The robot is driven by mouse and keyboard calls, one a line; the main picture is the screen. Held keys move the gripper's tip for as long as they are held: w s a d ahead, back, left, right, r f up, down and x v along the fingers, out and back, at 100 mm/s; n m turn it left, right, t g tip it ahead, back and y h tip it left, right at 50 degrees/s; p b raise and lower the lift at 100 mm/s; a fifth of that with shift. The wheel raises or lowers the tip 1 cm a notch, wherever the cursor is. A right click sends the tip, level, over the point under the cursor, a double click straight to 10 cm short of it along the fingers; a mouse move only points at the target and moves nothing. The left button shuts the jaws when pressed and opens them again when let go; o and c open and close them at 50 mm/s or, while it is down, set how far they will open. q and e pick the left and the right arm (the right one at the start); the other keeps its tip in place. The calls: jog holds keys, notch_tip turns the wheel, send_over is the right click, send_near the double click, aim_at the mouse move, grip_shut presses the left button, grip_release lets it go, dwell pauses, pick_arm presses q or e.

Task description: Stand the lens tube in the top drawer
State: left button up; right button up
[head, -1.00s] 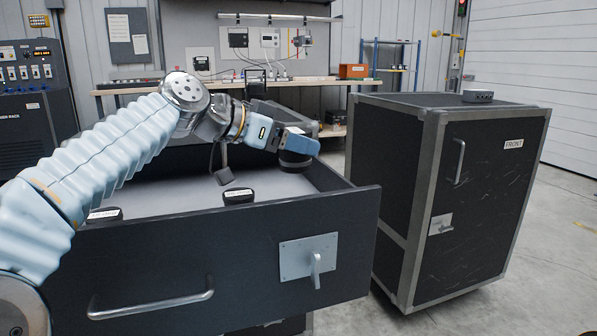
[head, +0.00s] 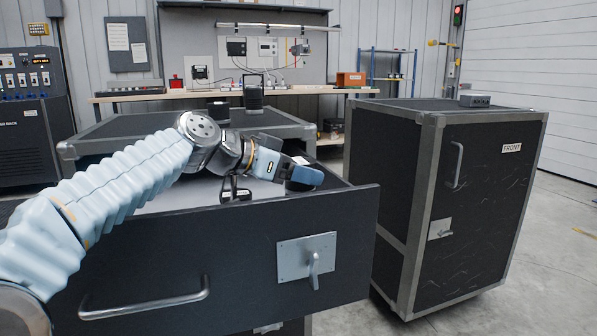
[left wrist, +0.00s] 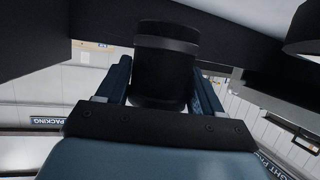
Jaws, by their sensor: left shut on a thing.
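The lens tube (left wrist: 165,62) is a black cylinder with a lighter grey band, held between the two blue fingers in the left wrist view. My left gripper (head: 304,176) is shut on it, low in the right part of the open top drawer (head: 150,255). In the head view, little of the tube shows beside the gripper, and its lower end is hidden, so I cannot tell whether it touches the drawer floor. My right gripper is not in view.
A black labelled object (head: 235,190) stands in the drawer left of my gripper. Black cylindrical items (head: 253,93) stand on the case top behind. A second black case (head: 475,200) marked FRONT stands to the right, with a small grey box (head: 475,100) on it.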

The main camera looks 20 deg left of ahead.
pick_arm(q)
jog(key=shift+f, duration=0.3)
jog(key=shift+r, duration=0.1)
jog(key=o, duration=1.2)
jog(key=shift+o, duration=0.2)
jog(key=shift+r+p, duration=0.4)
jog(key=shift+r, duration=0.1)
jog(key=shift+s+a+r+p, duration=0.1)
jog(key=shift+r+p, duration=0.3)
jog(key=shift+r, duration=0.05)
jog(key=v, duration=1.1)
jog(key=shift+s+a+f, duration=0.2)
jog(key=shift+s+a, duration=0.05)
